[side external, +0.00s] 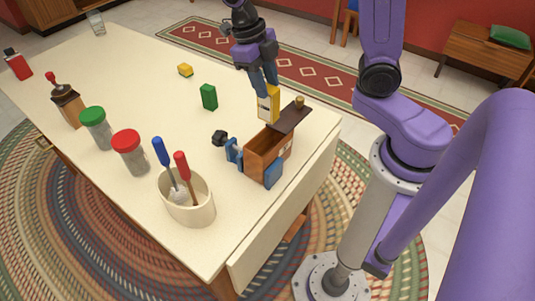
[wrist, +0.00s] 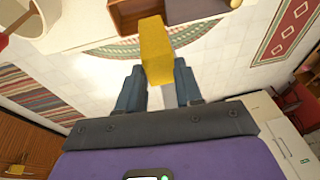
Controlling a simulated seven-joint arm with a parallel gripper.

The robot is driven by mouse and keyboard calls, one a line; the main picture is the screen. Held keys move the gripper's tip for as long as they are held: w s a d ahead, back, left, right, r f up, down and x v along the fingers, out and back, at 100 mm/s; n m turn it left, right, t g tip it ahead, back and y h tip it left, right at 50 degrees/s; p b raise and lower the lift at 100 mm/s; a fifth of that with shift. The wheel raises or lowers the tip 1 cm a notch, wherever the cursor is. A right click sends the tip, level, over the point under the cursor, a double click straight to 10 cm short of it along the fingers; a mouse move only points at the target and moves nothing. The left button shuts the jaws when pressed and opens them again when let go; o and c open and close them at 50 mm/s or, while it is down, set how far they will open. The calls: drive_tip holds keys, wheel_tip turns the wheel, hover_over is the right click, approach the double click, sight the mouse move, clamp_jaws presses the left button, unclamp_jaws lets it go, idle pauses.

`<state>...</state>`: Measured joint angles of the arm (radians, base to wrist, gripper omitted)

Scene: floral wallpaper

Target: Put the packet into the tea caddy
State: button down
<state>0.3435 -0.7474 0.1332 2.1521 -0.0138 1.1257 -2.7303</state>
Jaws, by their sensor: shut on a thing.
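My gripper (side external: 264,84) is shut on the yellow packet (side external: 268,104) and holds it upright. In the side view the packet is just behind the wooden tea caddy (side external: 262,165), close to its raised dark lid (side external: 288,119). The caddy's box is open at the top. In the wrist view the packet (wrist: 155,50) sticks out between the fingers (wrist: 157,88), and part of the caddy (wrist: 127,17) shows beyond it at the top edge. I cannot tell whether packet and lid touch.
Blue blocks (side external: 273,172) stand against the caddy's sides. A cream pot (side external: 190,208) with blue- and red-handled tools is at front left, with red- and green-lidded jars (side external: 131,155) beyond. A black piece (side external: 219,138), green block (side external: 209,97) and yellow block (side external: 185,70) lie farther back.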

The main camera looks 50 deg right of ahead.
wheel_tip(320, 180, down, 17)
drive_tip(key=shift+f, duration=0.15)
idle(0.5)
drive_tip(key=shift+f, duration=0.1)
drive_tip(key=c, duration=1)
unclamp_jaws()
